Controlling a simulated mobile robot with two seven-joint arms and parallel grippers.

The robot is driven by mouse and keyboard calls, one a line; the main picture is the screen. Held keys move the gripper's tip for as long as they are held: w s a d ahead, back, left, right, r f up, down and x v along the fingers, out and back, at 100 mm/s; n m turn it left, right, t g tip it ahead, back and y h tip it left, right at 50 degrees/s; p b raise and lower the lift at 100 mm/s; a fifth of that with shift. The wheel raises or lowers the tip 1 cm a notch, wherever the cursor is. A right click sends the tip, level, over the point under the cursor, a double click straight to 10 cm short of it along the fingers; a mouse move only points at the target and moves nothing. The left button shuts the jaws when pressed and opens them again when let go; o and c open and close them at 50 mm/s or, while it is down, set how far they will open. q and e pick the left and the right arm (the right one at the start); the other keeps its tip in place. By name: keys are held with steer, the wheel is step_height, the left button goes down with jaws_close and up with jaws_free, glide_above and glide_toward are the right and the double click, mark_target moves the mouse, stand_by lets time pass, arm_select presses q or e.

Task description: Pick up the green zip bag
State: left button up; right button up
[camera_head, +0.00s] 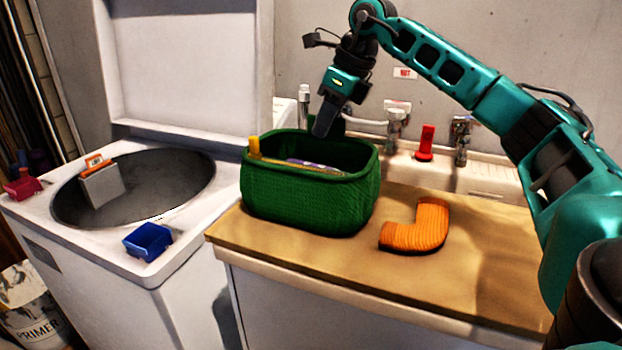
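A dark green piece (341,121) shows just behind my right gripper's fingers at the back rim of a green woven basket; I cannot tell if it is the green zip bag. The green basket (305,200) stands upright on the wooden counter. It holds a yellow item (254,147) and a flat purplish item (318,166); the rest of its inside is hidden. My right gripper (324,125) points down over the basket's back part. Its fingers overlap in this view, so their opening and any contact are unclear. My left gripper is out of view.
An orange L-shaped item (416,228) lies on the counter (350,262) right of the basket. A sink with taps (396,130) and a red item (426,143) is behind. The open washer (90,255) at left bears a blue bin (148,241) near its front edge.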

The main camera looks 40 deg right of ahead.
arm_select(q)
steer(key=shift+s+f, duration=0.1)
arm_select(e)
jaws_close()
steer(key=shift+r, duration=0.1)
steer(key=shift+r, duration=0.55)
arm_select(q)
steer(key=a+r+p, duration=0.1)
steer(key=p, duration=0.2)
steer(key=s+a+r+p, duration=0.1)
steer(key=p, duration=0.2)
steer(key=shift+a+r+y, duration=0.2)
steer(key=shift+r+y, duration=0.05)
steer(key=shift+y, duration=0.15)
arm_select(e)
step_height(320, 180, up, 19)
steer(key=shift+f, duration=0.1)
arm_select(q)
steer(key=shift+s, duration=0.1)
